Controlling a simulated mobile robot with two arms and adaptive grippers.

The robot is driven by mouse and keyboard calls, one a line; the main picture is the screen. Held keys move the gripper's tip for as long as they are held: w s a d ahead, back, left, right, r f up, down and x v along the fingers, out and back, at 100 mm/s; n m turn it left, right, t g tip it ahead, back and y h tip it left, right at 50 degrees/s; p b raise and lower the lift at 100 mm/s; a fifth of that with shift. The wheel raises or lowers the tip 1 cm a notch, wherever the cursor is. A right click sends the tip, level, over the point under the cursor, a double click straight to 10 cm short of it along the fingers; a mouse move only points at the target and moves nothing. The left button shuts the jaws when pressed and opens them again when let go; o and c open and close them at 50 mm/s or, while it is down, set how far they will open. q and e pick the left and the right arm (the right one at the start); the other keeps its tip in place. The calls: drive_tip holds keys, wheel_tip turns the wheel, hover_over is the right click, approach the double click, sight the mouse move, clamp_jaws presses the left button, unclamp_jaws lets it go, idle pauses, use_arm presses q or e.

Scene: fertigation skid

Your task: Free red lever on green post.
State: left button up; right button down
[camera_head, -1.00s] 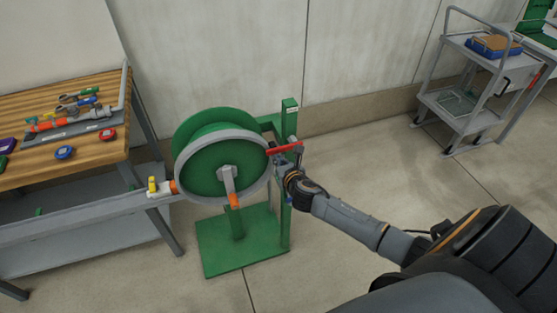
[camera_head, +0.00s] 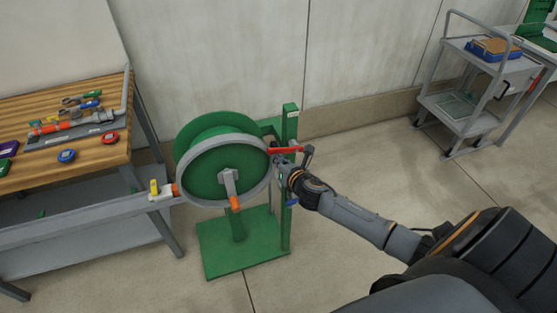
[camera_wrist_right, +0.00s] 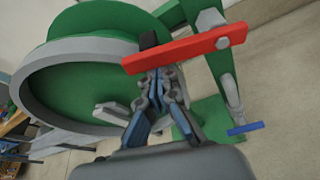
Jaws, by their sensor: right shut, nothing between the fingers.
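The red lever (camera_head: 286,150) is attached near the upper part of the green post (camera_head: 288,190). In the right wrist view the red lever (camera_wrist_right: 185,48) crosses in front of my fingertips, with a grey bolt at its right end on the green post (camera_wrist_right: 205,65) and a dark block at its left end. My right gripper (camera_wrist_right: 157,82) is shut and empty, its fingertips just below the lever; whether they touch it I cannot tell. In the head view my right gripper (camera_head: 281,164) is at the post, partly hidden. My left gripper is not in view.
A green hose reel (camera_head: 210,165) with a grey rim and crank stands left of the post on a green base (camera_head: 240,248). A wooden workbench (camera_head: 100,155) with tools is at the left. A grey cart (camera_head: 448,108) stands back right. Floor between post and cart is clear.

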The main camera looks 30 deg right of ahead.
sight(283, 149)
drive_tip(key=r+m, duration=0.1)
drive_tip(key=r+m+y, duration=0.1)
drive_tip(key=shift+d+r+m+t, duration=0.15)
drive_tip(key=shift+d+m+t, duration=0.15)
drive_tip(key=shift+t, duration=0.1)
drive_tip(key=r+m, duration=0.1)
drive_tip(key=d+m+t+y, duration=0.1)
drive_tip(key=shift+s+r+m+y+b, duration=0.2)
drive_tip(key=shift+r+m+y+b, duration=0.1)
drive_tip(key=shift+r+m+b, duration=0.1)
drive_tip(key=shift+s+d+r+m+t+y+b, duration=0.2)
drive_tip(key=shift+d+r+m+t+b, duration=0.3)
drive_tip(key=shift+m, duration=0.65)
drive_tip(key=shift+s+d+r+m+t+y+b, duration=0.1)
drive_tip(key=shift+d+r+m+t+y+b, duration=0.2)
drive_tip(key=shift+d+m+b, duration=0.6)
drive_tip(key=shift+s+d+r+m+t+y+b, duration=0.25)
drive_tip(key=shift+d+r+m+t, duration=0.2)
drive_tip(key=shift+m, duration=0.9)
drive_tip(key=shift+w+d, duration=0.1)
